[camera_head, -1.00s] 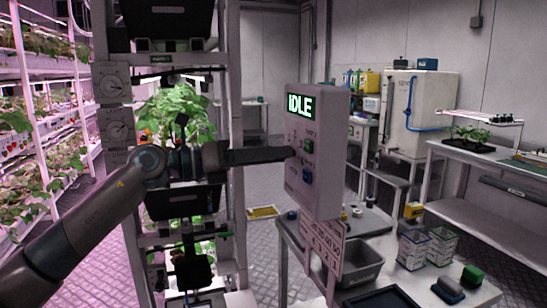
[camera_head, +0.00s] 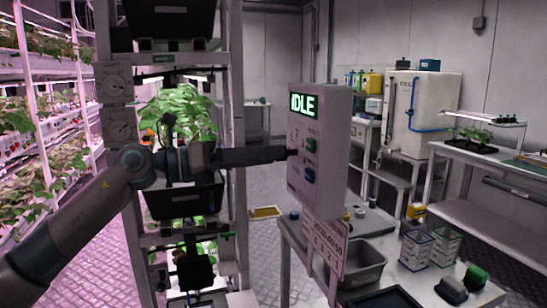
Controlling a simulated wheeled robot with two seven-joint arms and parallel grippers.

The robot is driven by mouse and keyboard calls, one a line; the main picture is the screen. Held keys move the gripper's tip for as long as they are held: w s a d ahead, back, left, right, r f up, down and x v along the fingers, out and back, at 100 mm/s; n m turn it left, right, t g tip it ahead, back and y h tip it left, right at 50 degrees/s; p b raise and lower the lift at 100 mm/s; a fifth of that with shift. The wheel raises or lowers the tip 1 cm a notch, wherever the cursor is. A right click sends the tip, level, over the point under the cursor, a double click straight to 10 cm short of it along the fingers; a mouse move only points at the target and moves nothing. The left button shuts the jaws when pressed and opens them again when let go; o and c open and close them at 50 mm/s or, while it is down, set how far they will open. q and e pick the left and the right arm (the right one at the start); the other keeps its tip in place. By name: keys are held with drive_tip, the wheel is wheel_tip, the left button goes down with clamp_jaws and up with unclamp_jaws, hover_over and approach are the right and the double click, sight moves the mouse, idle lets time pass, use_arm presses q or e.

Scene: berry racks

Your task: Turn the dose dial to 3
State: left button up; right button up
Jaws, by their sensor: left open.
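My right gripper is not in view.
A plate with numerals (camera_head: 325,247) hangs below the box. A plant rack (camera_head: 240,120) stands behind my left arm. Free space lies left of the box.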

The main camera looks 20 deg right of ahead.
use_arm(q)
drive_tip(key=a+b, duration=0.2)
drive_tip(key=a, duration=1.2)
drive_tip(key=shift+s+a, duration=0.25)
drive_tip(key=shift+a, duration=0.1)
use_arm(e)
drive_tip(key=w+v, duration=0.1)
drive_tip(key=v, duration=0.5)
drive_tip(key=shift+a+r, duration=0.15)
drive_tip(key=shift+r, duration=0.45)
use_arm(q)
drive_tip(key=shift+f, duration=0.1)
